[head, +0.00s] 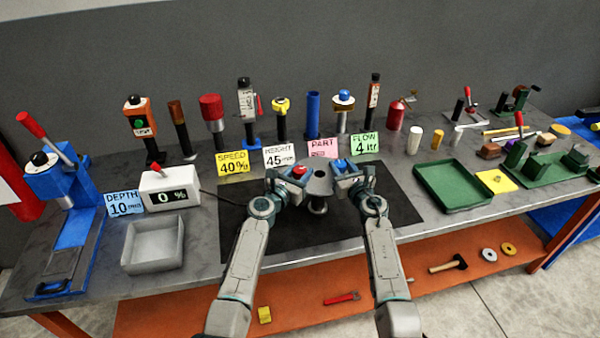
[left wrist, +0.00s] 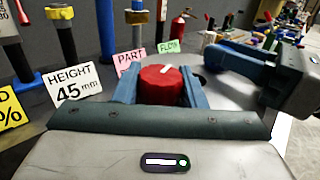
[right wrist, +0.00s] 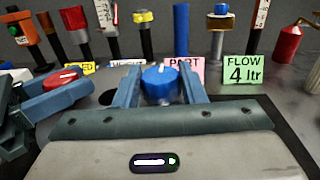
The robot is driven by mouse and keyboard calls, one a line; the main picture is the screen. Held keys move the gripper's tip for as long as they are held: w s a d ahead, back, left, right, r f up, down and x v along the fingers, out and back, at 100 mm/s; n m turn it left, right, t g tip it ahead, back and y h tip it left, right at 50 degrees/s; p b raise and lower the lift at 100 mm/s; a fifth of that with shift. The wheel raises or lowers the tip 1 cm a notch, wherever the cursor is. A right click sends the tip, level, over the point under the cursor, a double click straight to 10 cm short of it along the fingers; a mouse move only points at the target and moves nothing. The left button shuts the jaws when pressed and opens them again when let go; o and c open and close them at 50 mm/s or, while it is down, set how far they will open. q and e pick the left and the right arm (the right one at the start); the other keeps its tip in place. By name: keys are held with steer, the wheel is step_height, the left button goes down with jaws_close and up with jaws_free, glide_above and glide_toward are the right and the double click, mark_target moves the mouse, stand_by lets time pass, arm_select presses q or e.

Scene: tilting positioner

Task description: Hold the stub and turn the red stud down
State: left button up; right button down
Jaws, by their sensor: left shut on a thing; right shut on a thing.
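The grey positioner (head: 319,183) stands on the dark mat in the middle of the bench, with a short grey rod end at its front. The red stud (head: 299,170) is on its left side. In the left wrist view the red stud (left wrist: 161,86) is a round knob with a white mark on top. My left gripper (head: 297,176) is shut on it, one finger on each side. A blue knob (head: 345,167) is on the positioner's right side. My right gripper (head: 347,176) is shut on this blue knob (right wrist: 161,84), which also has a white mark.
A white display box (head: 170,188) reads 0 %. A grey tray (head: 153,246) and a blue press (head: 65,190) are at left, green trays (head: 452,185) at right. Cards and upright tools line the back. The dark mat (head: 395,205) is bare around the positioner.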

arm_select(q)
steer(key=shift+h, duration=0.3)
steer(key=m+g+h, duration=0.5)
steer(key=shift+m+g+h, duration=1.6)
steer(key=shift+m+g, duration=0.3)
steer(key=shift+g, duration=0.7)
steer(key=shift+s+g, duration=0.1)
steer(key=shift+g, duration=0.2)
steer(key=o, duration=1)
steer(key=shift+d, duration=0.1)
steer(key=v, duration=1.2)
steer(key=shift+f, duration=0.15)
